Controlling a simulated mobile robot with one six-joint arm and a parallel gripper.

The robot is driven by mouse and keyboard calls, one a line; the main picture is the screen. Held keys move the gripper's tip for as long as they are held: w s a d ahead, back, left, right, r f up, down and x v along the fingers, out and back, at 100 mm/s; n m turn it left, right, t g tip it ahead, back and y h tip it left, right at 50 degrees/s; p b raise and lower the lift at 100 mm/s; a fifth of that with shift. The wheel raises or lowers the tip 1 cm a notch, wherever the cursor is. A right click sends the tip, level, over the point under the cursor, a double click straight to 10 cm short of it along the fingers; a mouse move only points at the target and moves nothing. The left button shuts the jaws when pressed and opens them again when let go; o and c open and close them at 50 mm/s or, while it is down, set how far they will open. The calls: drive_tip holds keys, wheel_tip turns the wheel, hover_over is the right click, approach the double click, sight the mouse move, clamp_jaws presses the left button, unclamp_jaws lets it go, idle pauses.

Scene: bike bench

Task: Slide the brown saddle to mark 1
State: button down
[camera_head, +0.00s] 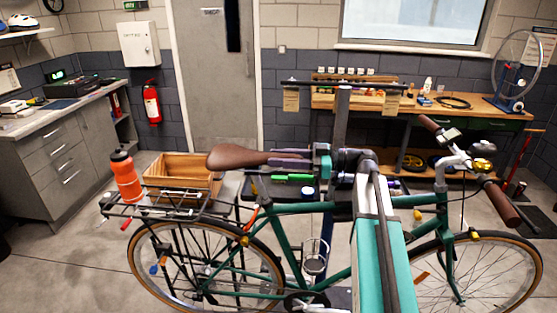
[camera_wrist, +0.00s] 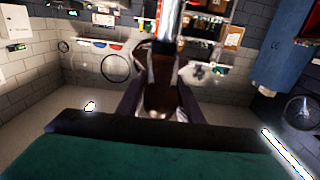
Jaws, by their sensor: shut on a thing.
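The brown saddle (camera_head: 235,159) sits above the rear of the green bicycle, its broad end to the left and its nose to the right. My gripper (camera_head: 281,158) comes in from the right, its purple fingers shut on the nose end of the saddle. In the wrist view the saddle (camera_wrist: 160,88) lies between the two fingers of my gripper (camera_wrist: 161,102). The fingers and arm hide part of the nose and what is under it. I cannot make out mark 1 in either view.
The bicycle's green frame (camera_head: 325,204) stands below my arm. An orange bottle (camera_head: 126,178) stands on the rear rack, left of the saddle, near a wooden crate (camera_head: 178,171). A workbench (camera_head: 470,107) stands against the back wall.

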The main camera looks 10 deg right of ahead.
drive_tip(key=shift+d+f+b, duration=0.15)
drive_tip(key=shift+f+b, duration=0.35)
drive_tip(key=shift+f, duration=0.1)
drive_tip(key=shift+s+f, duration=0.1)
drive_tip(key=c, duration=1.2)
unclamp_jaws()
drive_tip(key=b+v, duration=0.4)
drive_tip(key=v, duration=0.9)
drive_tip(key=shift+s+d, duration=0.15)
drive_tip(key=shift+d, duration=0.2)
